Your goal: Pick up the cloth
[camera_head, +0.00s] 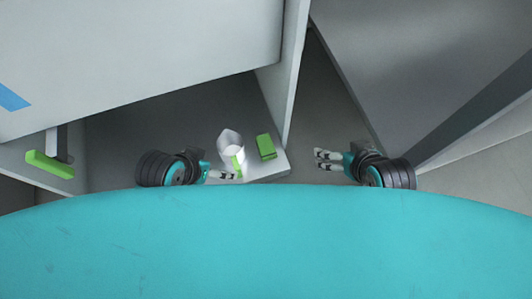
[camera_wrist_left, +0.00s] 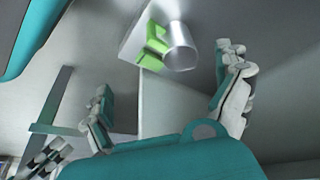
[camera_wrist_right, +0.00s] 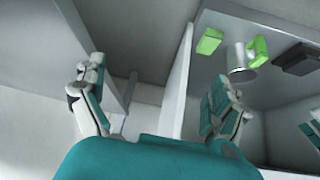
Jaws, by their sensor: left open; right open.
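No cloth can be told for sure. A flat green piece (camera_head: 266,147) lies on a pale ledge (camera_head: 268,170), and it also shows in the right wrist view (camera_wrist_right: 209,41). A second green piece (camera_wrist_right: 257,50) is beside a silvery cup (camera_head: 231,148); whether either is cloth I cannot tell. The cup also shows in the left wrist view (camera_wrist_left: 180,48). My left gripper (camera_head: 232,176) is open, its tips close to the cup's near side in the head view. My right gripper (camera_head: 328,160) is open and empty, right of the ledge, apart from the green pieces.
A pale upright panel (camera_head: 293,70) stands between the ledge and my right gripper. A large pale cabinet surface (camera_head: 140,45) covers the upper left. Another green strip (camera_head: 49,164) is at the far left. A grey slanted wall (camera_head: 420,60) rises at right.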

